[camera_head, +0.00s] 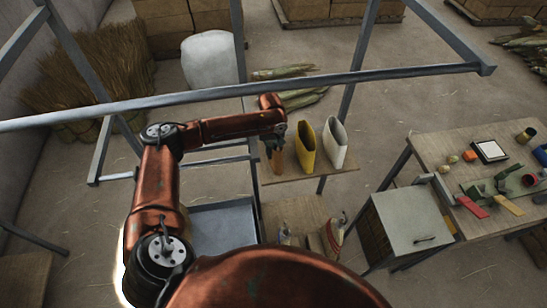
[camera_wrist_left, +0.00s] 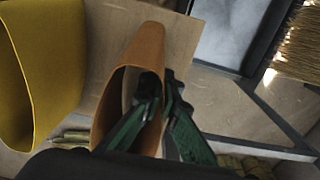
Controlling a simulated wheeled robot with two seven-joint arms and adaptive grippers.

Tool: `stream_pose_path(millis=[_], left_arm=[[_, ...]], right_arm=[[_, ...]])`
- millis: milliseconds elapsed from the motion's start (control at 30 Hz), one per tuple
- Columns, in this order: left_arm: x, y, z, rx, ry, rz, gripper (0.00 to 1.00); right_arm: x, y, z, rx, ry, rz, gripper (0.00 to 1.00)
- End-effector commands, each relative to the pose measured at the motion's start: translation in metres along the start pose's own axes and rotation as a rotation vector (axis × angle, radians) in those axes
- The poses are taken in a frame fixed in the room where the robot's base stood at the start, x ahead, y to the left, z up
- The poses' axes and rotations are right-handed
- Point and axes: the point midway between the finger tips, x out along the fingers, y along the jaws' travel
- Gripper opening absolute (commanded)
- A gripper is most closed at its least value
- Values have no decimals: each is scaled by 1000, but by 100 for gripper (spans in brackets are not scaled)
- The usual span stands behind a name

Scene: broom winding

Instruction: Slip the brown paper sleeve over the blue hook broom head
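The brown paper sleeve (camera_head: 277,161) stands open-topped at the left end of a small wooden shelf (camera_head: 346,168). In the left wrist view the brown sleeve (camera_wrist_left: 146,45) shows close up. My left gripper (camera_head: 274,137) is over it. In the wrist view the green fingers of this gripper (camera_wrist_left: 162,80) straddle the sleeve's wall, one inside the opening and one outside, with tips close together on it. Broom heads (camera_head: 333,236) sit on a lower wooden surface; I cannot make out which has a blue hook. My right gripper is out of view.
A yellow sleeve (camera_head: 306,147) and a white sleeve (camera_head: 335,142) stand right of the brown one. A grey tray (camera_head: 222,228) lies below. A cluttered workbench (camera_head: 440,146) stands at right.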

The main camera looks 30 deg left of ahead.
Motion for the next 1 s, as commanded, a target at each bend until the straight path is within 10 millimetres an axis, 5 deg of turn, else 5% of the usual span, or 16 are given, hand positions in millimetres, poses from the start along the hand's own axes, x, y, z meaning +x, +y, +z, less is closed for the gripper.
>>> stream_pose_path(millis=[100, 500, 800, 1000], left_arm=[[17, 0, 0, 0, 1, 1, 0], [19, 0, 0, -2, 1, 1, 0], [19, -1, -1, -3, 2, 2, 22], [19, -1, -1, -3, 2, 2, 22]], right_arm=[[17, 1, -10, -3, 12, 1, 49], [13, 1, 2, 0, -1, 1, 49], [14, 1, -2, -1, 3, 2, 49], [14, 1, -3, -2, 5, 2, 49]])
